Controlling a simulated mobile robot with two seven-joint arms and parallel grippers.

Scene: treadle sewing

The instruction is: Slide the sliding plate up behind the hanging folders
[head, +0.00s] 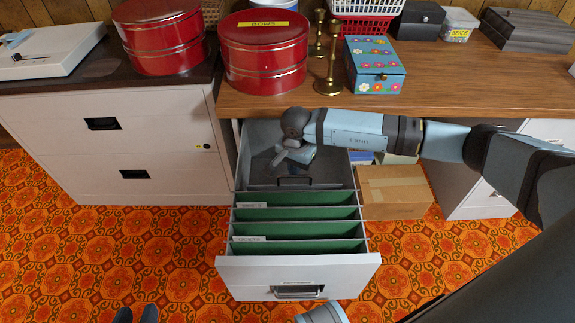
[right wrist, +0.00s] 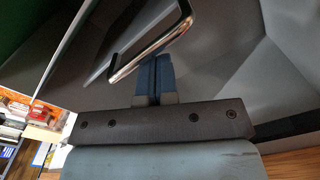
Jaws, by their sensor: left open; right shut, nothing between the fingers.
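The drawer (head: 225,225) is pulled out, with several green hanging folders (head: 300,228) in its front part. The grey sliding plate (head: 330,180) stands behind the rearmost folder, with a small gap, and carries a wire handle (head: 295,182). My right gripper (head: 276,160) is inside the drawer, behind the plate, shut and empty. In the right wrist view its closed fingers (right wrist: 155,68) are close beside a metal handle loop (right wrist: 150,45); I cannot tell whether they touch. My left gripper (head: 137,312) is open and empty over the floor at the bottom left, its fingertips just showing.
A wooden desk top (head: 450,95) overhangs the drawer's rear, with red tins (head: 262,55), brass candlesticks (head: 328,70) and a flowered box (head: 375,65) near its edge. A cardboard box (head: 395,192) stands right of the drawer. A white cabinet (head: 115,145) stands left.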

